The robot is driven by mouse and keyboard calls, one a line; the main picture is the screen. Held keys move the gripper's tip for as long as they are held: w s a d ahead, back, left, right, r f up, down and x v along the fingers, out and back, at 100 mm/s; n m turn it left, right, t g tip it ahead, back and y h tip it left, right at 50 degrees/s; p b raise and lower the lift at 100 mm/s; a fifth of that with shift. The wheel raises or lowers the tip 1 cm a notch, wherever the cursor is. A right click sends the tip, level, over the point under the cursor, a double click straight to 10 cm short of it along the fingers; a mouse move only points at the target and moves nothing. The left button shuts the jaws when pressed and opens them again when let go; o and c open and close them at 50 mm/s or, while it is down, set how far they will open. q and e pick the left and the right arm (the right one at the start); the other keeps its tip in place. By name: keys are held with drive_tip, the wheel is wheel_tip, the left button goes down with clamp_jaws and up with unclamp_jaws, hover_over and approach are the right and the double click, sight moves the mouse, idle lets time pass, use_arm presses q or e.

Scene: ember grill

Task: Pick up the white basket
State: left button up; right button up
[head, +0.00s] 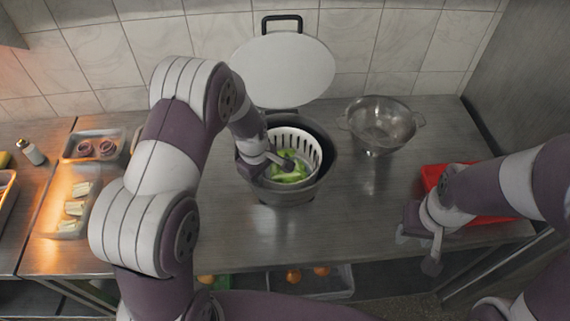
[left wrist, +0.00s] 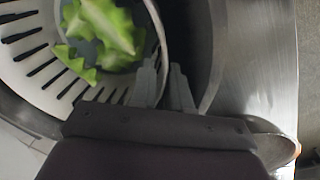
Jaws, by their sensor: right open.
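The white basket (head: 311,146) is a slotted bowl with green leafy pieces (head: 291,168) in it. It sits inside a grey round pot (head: 287,193) on the steel counter. My left gripper (head: 281,162) reaches in over the pot at the basket's near side. In the left wrist view, the basket (left wrist: 38,66) fills the upper left, and my left fingers (left wrist: 165,88) are close together with the basket's rim between them. Their contact with the rim is partly hidden. My right gripper (head: 418,250) is open and empty at the counter's front right edge.
A round white lid (head: 284,70) with a black handle stands behind the pot. A metal colander (head: 381,122) is to its right. A red tray (head: 487,219) lies partly behind my right arm. Food trays (head: 66,232) are at left. Counter between pot and colander is clear.

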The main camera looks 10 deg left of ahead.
use_arm(q)
drive_tip(key=shift+f, duration=0.3)
drive_tip(key=shift+d+r, duration=0.1)
drive_tip(key=shift+d, duration=0.15)
clamp_jaws()
drive_tip(key=shift+a, duration=0.1)
idle(0.9)
